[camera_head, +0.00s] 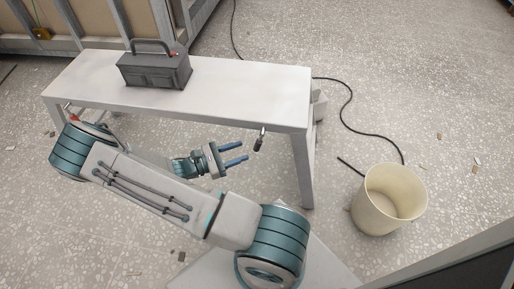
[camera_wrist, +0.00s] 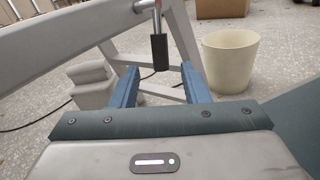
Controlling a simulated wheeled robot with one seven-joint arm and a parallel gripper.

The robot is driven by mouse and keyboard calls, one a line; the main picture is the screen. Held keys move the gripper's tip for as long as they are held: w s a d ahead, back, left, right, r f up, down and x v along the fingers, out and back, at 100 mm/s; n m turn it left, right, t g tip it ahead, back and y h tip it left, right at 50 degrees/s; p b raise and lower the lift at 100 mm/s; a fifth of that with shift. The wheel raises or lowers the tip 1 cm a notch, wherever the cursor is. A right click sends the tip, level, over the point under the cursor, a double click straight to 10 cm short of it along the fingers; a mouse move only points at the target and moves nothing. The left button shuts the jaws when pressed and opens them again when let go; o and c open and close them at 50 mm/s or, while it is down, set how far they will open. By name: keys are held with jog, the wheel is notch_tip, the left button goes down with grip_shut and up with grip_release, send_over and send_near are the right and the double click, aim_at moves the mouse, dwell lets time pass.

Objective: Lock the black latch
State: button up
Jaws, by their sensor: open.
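The black latch (camera_head: 260,139) is a small dark handle on a metal stem at the front edge of the white table (camera_head: 210,82), near its right end. In the wrist view the latch (camera_wrist: 160,52) hangs down from the table's rail, with its dark grip lowest. My gripper (camera_head: 240,153) is open and empty, its two blue fingers pointing right toward the latch, just short of it in the head view. In the wrist view the latch grip shows in the gap between the fingertips (camera_wrist: 160,80), at their upper side. No contact is visible.
A dark grey toolbox (camera_head: 155,70) stands on the table. A cream bucket (camera_head: 388,200) is on the floor to the right, with a black cable (camera_head: 372,132) behind it. The table's front right leg (camera_head: 303,170) is close to my gripper.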

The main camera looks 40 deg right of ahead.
aim_at(255, 147)
jog(key=b+x, duration=0.1)
jog(key=x, duration=0.6)
jog(key=shift+s+d+b, duration=0.1)
jog(key=shift+d+b, duration=0.1)
jog(key=shift+b, duration=0.15)
jog(key=shift+f, duration=0.1)
grip_shut()
